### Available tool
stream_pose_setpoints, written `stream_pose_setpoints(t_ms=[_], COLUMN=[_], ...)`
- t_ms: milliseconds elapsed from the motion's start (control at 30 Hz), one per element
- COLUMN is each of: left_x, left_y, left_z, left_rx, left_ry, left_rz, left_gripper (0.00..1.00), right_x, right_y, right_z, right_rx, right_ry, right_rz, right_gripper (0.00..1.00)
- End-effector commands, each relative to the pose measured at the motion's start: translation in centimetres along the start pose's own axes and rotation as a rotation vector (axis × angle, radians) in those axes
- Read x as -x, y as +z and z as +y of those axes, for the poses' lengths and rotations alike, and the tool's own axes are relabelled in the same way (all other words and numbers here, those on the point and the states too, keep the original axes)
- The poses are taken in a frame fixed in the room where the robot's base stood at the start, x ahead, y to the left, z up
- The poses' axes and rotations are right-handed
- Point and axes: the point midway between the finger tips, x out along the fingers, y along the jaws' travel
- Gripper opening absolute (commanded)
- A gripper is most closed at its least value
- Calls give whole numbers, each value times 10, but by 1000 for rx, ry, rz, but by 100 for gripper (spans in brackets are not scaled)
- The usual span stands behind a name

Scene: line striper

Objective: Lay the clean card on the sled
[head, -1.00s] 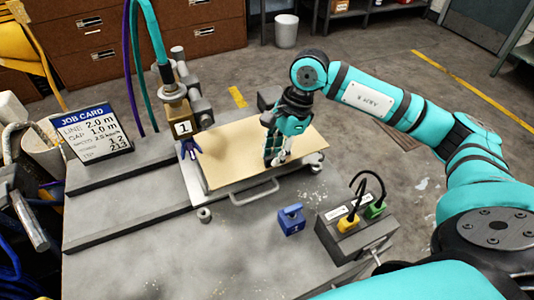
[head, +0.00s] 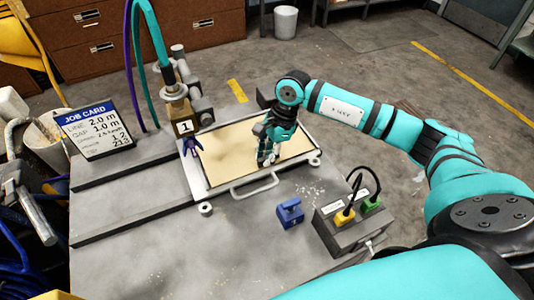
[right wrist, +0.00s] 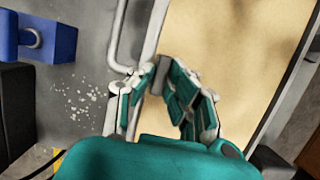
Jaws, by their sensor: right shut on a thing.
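The clean card (head: 228,150) is a plain tan sheet. It lies flat or nearly so within the pale frame of the sled (head: 256,188), which has a front handle. My right gripper (head: 267,160) points down at the card's near right part and is shut on it. In the right wrist view the fingers (right wrist: 170,78) are at the card's edge (right wrist: 232,50), beside the sled's rim and handle. The fingers hide part of that edge, so I cannot tell whether it touches the sled. My left gripper is not in view.
A nozzle block marked 1 (head: 185,127) with a purple tip stands at the card's left edge. A blue block (head: 290,213) and a grey box (head: 355,226) with yellow and green plugs stand in front. A job card sign (head: 93,131) stands left. The near bench is mostly clear.

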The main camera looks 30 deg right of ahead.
Motion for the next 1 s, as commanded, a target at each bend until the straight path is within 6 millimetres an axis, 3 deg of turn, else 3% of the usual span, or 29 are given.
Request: stream_pose_setpoints(t_ms=[33, 200, 567, 1000], left_x=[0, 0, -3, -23], left_y=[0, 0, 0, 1], left_z=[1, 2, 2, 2], left_rx=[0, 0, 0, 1], left_ry=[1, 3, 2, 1], left_rz=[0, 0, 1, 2], left_gripper=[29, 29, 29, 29], right_x=[0, 0, 8, 93], right_y=[0, 0, 0, 0], right_z=[0, 0, 0, -1], right_rx=[0, 0, -1, 0], right_ry=[0, 0, -2, -5], right_rz=[0, 0, 0, 0], right_gripper=[18, 37, 37, 37])
